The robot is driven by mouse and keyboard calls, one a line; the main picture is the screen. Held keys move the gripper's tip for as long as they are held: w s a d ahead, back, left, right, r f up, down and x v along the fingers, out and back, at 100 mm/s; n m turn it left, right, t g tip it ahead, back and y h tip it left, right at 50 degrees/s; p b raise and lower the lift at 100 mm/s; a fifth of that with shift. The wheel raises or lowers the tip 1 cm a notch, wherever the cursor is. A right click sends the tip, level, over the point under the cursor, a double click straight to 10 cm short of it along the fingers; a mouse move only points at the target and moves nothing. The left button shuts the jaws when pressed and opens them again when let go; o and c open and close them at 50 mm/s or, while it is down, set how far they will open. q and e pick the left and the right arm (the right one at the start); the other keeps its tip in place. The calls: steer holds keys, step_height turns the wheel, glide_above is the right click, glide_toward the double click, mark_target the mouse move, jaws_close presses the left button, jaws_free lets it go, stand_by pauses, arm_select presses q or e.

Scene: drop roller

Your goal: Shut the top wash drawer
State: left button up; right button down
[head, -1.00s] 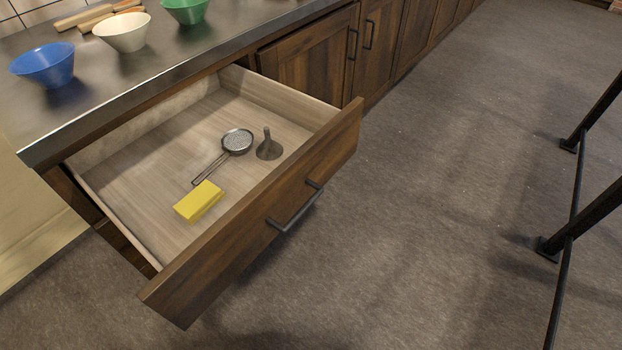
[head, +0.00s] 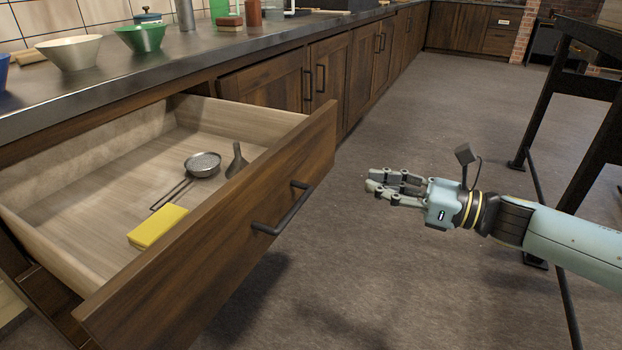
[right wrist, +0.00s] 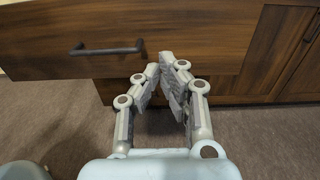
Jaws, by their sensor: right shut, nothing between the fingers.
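The top wash drawer (head: 235,215) stands pulled far out from under the counter, its wooden front and dark bar handle (head: 285,212) facing the aisle. Inside lie a yellow sponge (head: 158,226), a small strainer (head: 202,165) and a grey stopper-like piece (head: 236,160). My right gripper (head: 370,185) is shut and empty, in the air to the right of the drawer front and apart from it. In the right wrist view its fingertips (right wrist: 159,66) point toward the drawer front (right wrist: 200,35), with the handle (right wrist: 107,50) to their left. My left gripper is out of view.
Bowls, including a white one (head: 70,52) and a green one (head: 141,38), stand on the counter (head: 190,62) above. Closed cabinets (head: 335,70) run on behind the drawer. A dark metal frame (head: 545,95) stands at the right. The floor between is clear.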

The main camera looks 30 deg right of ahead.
mark_target(301, 165)
steer(key=x, duration=1.2)
steer(key=shift+w+a+b, duration=0.15)
steer(key=shift+w+b, duration=0.05)
steer(key=shift+b, duration=0.1)
